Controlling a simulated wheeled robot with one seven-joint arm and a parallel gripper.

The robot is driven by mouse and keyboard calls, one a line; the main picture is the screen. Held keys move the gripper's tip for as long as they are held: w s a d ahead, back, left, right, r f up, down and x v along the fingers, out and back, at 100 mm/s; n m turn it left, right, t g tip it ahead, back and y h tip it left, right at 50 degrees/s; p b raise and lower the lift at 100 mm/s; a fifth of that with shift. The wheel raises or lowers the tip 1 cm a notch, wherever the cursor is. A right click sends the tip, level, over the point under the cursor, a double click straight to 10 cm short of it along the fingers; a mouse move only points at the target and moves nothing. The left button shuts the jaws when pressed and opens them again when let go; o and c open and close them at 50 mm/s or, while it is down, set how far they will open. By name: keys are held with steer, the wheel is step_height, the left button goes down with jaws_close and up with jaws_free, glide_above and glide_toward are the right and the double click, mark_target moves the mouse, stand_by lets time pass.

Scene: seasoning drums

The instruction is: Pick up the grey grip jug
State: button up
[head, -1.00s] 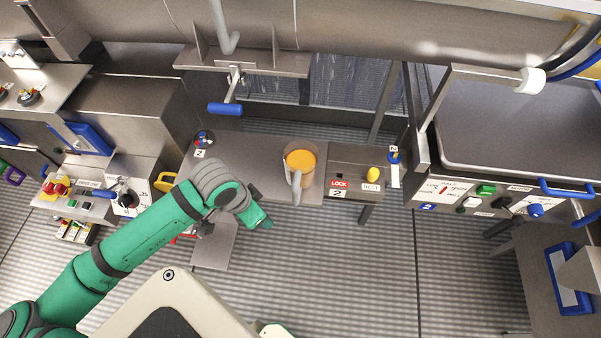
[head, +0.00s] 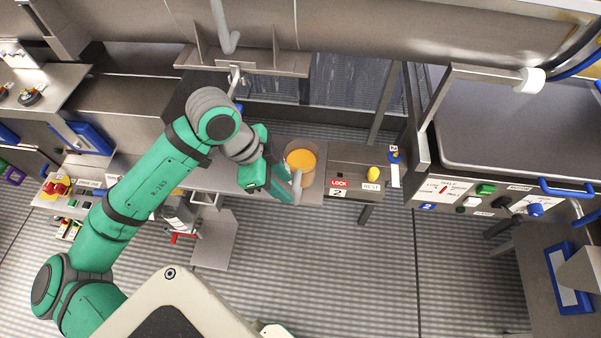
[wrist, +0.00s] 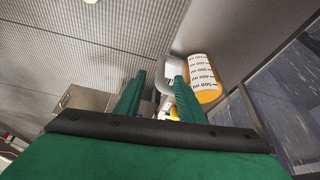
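The grey grip jug (head: 300,156) is a clear jug with orange contents, standing on the steel shelf. Its grey handle (head: 297,184) points toward the front. In the wrist view the jug (wrist: 203,72) shows a white scale with black ml marks. My gripper (head: 288,194) is at the handle, just left and in front of the jug. In the wrist view the two green fingers of my gripper (wrist: 159,77) are apart. The grey handle (wrist: 165,82) shows between their tips, and the right finger overlaps the jug's side. I cannot tell whether either finger touches it.
A control box (head: 353,180) with a LOCK label and a yellow knob (head: 373,173) is close to the right of the jug. A large steel drum (head: 400,35) runs behind. The floor (head: 330,270) in front is open.

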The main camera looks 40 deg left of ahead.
mark_target(297, 197)
steer(key=shift+x, duration=3.95)
steer(key=shift+a+r, duration=0.1)
steer(key=shift+c, duration=1)
jaws_close()
